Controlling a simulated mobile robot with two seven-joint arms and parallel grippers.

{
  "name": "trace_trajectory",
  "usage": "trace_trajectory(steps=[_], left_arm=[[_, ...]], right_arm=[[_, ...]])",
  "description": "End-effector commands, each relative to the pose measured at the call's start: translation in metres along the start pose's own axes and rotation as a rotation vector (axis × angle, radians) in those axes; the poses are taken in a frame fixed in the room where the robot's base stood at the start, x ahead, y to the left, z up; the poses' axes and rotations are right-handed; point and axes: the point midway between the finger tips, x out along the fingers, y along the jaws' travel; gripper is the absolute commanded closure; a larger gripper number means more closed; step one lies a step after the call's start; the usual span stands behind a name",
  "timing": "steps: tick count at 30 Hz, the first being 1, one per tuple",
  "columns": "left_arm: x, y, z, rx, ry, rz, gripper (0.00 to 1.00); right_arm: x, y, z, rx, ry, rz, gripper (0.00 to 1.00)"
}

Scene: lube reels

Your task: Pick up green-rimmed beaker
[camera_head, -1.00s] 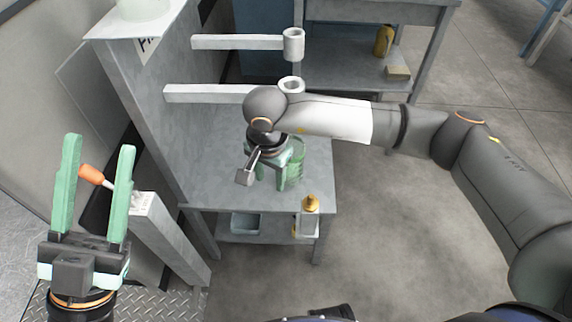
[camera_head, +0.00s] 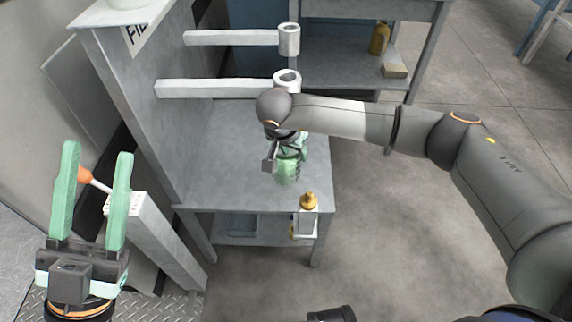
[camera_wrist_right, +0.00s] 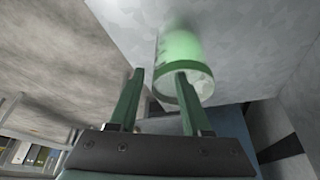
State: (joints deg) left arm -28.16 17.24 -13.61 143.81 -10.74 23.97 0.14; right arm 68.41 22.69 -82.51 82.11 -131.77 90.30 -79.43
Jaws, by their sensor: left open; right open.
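The green-rimmed beaker (camera_head: 288,166) is a clear green-tinted cylinder standing on the grey bench top, partly hidden by my right wrist. It also shows in the right wrist view (camera_wrist_right: 186,62), beyond the fingertips. My right gripper (camera_wrist_right: 156,76) is open; its right finger overlaps the beaker in that view and its left finger lies to the beaker's left. I cannot tell whether a finger touches it. My left gripper (camera_head: 96,160) is open and upright at the lower left, away from the beaker.
The grey bench (camera_head: 235,195) has a tall side panel with two horizontal arms ending in rings (camera_head: 289,40). A yellow-capped bottle (camera_head: 308,210) hangs at the bench's front edge. An orange-handled tool (camera_head: 92,178) shows behind my left gripper. A second bench stands behind.

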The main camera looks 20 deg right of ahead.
Motion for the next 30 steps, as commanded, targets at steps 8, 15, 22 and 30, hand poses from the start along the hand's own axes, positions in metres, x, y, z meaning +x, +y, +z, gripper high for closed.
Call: trace_trajectory(steps=[8,15,22,30], left_arm=[[-0.010,0.005,0.011,-0.026,-0.009,-0.003,0.50],[-0.009,0.006,0.010,-0.024,-0.008,0.009,0.50],[-0.009,0.007,0.010,-0.023,-0.006,0.010,0.50],[-0.009,0.006,0.010,-0.022,-0.005,0.010,0.50]], right_arm=[[0.034,0.001,0.000,0.000,-0.002,-0.001,0.52],[0.033,0.001,0.000,0.000,-0.002,-0.001,0.61],[0.033,0.001,0.000,0.000,-0.002,-0.001,0.86],[0.033,0.001,0.000,0.000,-0.001,0.000,1.00]])
